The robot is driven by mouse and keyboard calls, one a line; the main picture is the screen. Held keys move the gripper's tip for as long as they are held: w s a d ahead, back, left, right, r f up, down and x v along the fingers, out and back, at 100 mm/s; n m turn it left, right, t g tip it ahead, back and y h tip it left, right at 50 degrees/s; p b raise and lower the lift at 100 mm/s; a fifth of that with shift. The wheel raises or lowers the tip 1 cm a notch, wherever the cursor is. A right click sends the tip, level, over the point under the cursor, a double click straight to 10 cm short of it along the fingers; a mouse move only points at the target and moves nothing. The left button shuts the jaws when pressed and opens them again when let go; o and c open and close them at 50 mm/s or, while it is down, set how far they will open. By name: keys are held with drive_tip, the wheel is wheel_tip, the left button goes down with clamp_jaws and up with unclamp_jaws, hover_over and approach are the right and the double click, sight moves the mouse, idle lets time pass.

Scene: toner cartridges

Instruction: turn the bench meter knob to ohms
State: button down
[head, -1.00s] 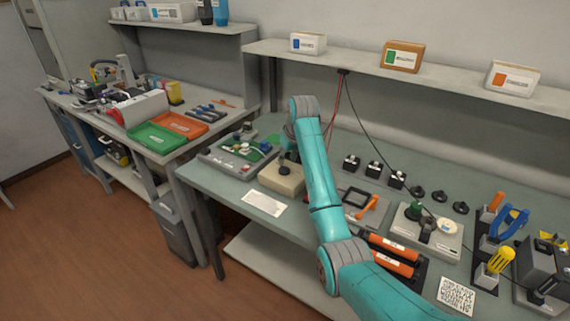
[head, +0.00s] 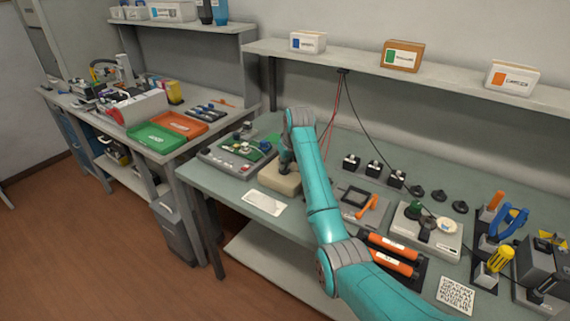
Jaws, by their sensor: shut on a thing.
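The beige box (head: 274,180) that looks like the bench meter sits near the front edge of the grey-green bench, left of my arm. Its dark knob, on top, is now hidden by my gripper (head: 286,165). My gripper points down at the top of the box and is shut on the knob. The fingers are small and partly covered by my teal arm. The knob's pointer and any markings, including ohms, cannot be read in the head view.
A grey board with green parts (head: 237,151) stands close on the left. A white card (head: 263,203) lies in front. A grey fixture with an orange lever (head: 368,209) is to the right. A shelf (head: 450,82) runs along the wall behind. Red and black cables hang behind my arm.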

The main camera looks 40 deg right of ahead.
drive_tip(key=shift+m, duration=0.4)
drive_tip(key=m+h, duration=0.1)
drive_tip(key=m, duration=0.1)
drive_tip(key=m+g+h, duration=0.1)
drive_tip(key=m, duration=0.1)
drive_tip(key=shift+w+a+m, duration=0.1)
drive_tip(key=shift+a+m, duration=0.1)
drive_tip(key=shift+m, duration=0.1)
drive_tip(key=m+g, duration=0.1)
drive_tip(key=m, duration=0.2)
drive_tip(key=m+g+h, duration=0.1)
drive_tip(key=m, duration=0.2)
drive_tip(key=shift+w+a, duration=0.1)
drive_tip(key=shift+w, duration=0.05)
drive_tip(key=m+g, duration=0.1)
drive_tip(key=m, duration=0.2)
drive_tip(key=m+g, duration=0.1)
drive_tip(key=m, duration=0.2)
drive_tip(key=shift+w+m+h, duration=0.2)
drive_tip(key=shift+m+h, duration=0.1)
drive_tip(key=shift+m, duration=0.1)
drive_tip(key=shift+m+g, duration=0.8)
drive_tip(key=shift+m, duration=0.9)
drive_tip(key=shift+m+y, duration=0.4)
drive_tip(key=shift+m, duration=0.1)
drive_tip(key=c, duration=1.2)
unclamp_jaws()
drive_tip(key=shift+c, duration=0.2)
drive_tip(key=shift+w+g, duration=0.1)
drive_tip(key=shift+g, duration=0.2)
